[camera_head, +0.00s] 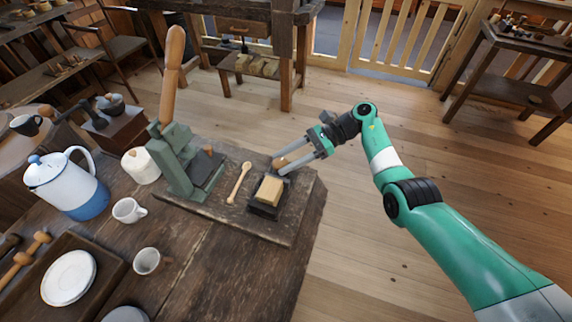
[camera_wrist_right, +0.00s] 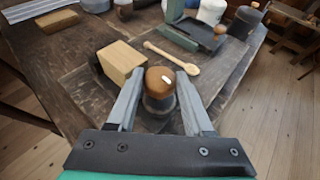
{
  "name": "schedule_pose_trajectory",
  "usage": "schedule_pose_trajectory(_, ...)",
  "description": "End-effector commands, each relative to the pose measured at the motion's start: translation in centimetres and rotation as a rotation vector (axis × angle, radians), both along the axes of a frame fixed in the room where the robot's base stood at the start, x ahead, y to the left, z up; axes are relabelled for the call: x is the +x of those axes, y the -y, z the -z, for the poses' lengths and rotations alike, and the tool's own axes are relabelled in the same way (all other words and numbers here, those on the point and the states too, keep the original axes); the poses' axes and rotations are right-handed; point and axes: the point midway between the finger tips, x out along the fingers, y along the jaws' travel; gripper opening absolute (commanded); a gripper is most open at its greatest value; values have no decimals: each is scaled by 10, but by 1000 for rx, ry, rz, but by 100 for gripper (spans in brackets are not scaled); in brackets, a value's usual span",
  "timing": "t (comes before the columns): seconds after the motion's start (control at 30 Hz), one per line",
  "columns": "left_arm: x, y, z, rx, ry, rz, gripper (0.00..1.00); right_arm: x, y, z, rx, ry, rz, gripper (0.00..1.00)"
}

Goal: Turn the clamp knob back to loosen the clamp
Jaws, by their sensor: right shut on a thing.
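The clamp (camera_head: 263,212) is a small black vise near the board's right end, holding a pale wood block (camera_head: 269,190). The block also shows in the right wrist view (camera_wrist_right: 121,60). The clamp knob (camera_head: 280,162) is round brown wood on a dark collar; in the right wrist view it (camera_wrist_right: 158,80) has a white mark on top. My right gripper (camera_head: 279,166) reaches in from the right, its two grey fingers shut on the knob from either side. The fingers partly hide the knob in the head view. My left gripper is not in view.
A wooden spoon (camera_head: 238,184) lies left of the clamp. A green lever press (camera_head: 176,160) with a tall wooden handle stands further left. A blue and white pot (camera_head: 66,190), mugs and a plate (camera_head: 68,278) are at the left. Open floor lies right of the bench.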

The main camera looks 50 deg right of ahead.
Motion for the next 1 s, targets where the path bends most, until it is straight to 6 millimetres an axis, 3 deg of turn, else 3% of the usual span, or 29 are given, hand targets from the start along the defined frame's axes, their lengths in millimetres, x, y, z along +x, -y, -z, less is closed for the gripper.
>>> schedule_pose_trajectory(0.27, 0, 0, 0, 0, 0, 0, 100, 0, 0, 1, 0, -6, 1, 0)
schedule_pose_trajectory(0.3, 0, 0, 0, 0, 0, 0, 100, 0, 0, 1, 0, -6, 1, 53)
schedule_pose_trajectory(0.37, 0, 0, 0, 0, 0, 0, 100, 0, 0, 1, 0, -5, 2, 63)
schedule_pose_trajectory(0.73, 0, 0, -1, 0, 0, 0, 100, -2, 6, -2, 0, -2, 3, 63)
schedule_pose_trajectory(1.0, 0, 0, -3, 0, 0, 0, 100, -27, 52, -24, 1, -3, 6, 63)
